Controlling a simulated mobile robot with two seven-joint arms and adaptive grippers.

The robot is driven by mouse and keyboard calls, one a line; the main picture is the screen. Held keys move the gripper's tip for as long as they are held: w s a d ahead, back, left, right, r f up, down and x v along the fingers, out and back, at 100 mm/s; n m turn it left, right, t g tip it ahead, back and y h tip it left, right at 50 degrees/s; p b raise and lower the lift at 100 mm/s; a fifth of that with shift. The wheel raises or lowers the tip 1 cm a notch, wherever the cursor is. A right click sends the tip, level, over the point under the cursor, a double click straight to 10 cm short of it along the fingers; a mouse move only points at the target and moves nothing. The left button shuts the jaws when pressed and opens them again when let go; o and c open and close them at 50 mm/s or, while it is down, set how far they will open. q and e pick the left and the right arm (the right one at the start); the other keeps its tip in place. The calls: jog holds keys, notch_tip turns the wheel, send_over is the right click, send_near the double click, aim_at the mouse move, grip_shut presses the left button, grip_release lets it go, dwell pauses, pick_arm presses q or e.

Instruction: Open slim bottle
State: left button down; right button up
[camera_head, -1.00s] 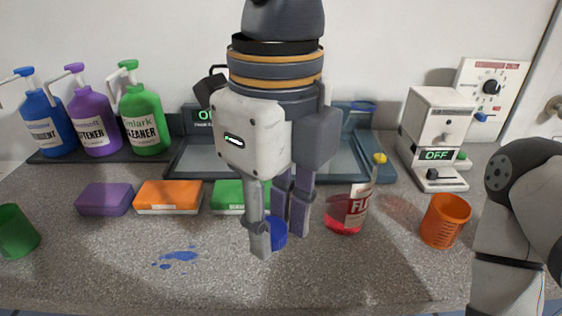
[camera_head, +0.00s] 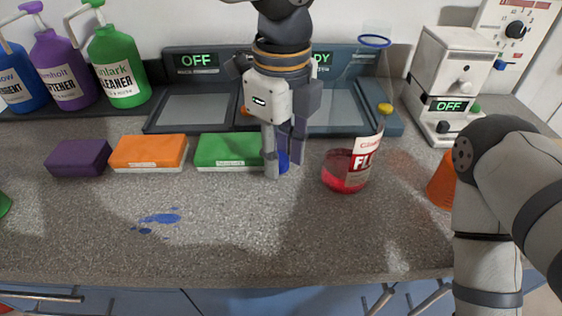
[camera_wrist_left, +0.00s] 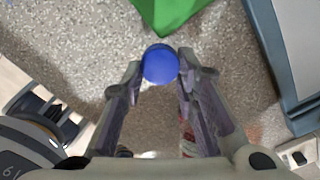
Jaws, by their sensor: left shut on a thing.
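A bottle (camera_head: 347,170) of red liquid with a white label and yellow cap (camera_head: 385,108) stands on the counter, its narrow neck leaning right in the head view. The cap is on. My left gripper (camera_head: 281,165) points down to the left of this bottle, apart from it. It is shut on a small blue round thing (camera_head: 283,159), which also shows between the fingertips in the left wrist view (camera_wrist_left: 160,64). I cannot tell whether the blue thing touches the counter. My right arm enters at the right; its gripper is out of view.
Green (camera_head: 229,150), orange (camera_head: 148,152) and purple (camera_head: 78,158) sponges lie left of the gripper. Pump bottles (camera_head: 117,70) stand at the back left. A white machine (camera_head: 448,80) and an orange cup (camera_head: 441,186) are at the right. The front counter is mostly clear, with a blue spill (camera_head: 160,217).

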pick_arm(q)
notch_tip(320, 180, down, 3)
jog(key=shift+r, duration=0.3)
jog(key=shift+s, duration=0.1)
jog(key=c, duration=1.2)
grip_release()
jog(key=shift+c, duration=0.2)
